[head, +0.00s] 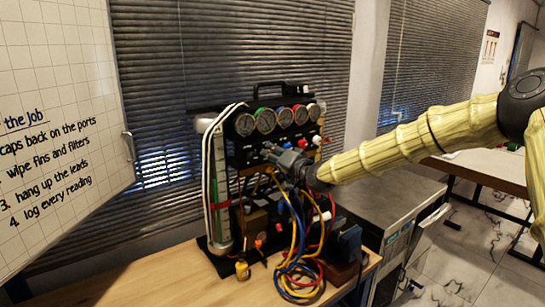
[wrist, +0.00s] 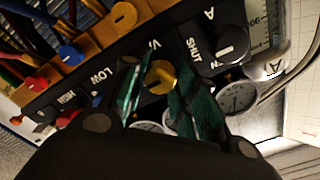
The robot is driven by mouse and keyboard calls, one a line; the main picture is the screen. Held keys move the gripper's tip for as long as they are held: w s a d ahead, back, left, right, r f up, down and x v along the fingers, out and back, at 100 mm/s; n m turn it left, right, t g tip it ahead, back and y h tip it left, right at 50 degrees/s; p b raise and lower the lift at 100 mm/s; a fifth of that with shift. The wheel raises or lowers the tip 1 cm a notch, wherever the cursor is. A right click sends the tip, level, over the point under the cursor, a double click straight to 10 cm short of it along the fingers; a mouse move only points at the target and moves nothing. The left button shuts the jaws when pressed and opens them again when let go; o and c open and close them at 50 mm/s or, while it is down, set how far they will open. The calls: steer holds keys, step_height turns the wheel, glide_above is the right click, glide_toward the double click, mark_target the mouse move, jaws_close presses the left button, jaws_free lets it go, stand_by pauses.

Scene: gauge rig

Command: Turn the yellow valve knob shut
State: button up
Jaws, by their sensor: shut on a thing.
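The yellow valve knob (wrist: 161,75) sits on a dark panel in the wrist view, between the two greenish fingers of my gripper (wrist: 157,88). My gripper is shut on the knob, one finger on each side. Part of the knob is hidden by the fingers. In the head view my gripper (head: 275,156) reaches in from the right to the front of the gauge rig (head: 238,157), below its gauges. The knob is hidden behind it there. A black knob (wrist: 233,43) beside the word "SHUT" is right of the yellow one in the wrist view.
Several round gauges (head: 265,120) line the rig's top. Red, blue and yellow hoses (head: 297,270) hang down its front onto the wooden table (head: 180,278). A small yellow bottle (head: 242,268) stands at the rig's foot. A grey cabinet (head: 385,210) is to the right.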

steer(key=shift+f, duration=0.15)
steer(key=o, duration=1)
steer(key=shift+s, duration=0.1)
steer(key=v, duration=1.2)
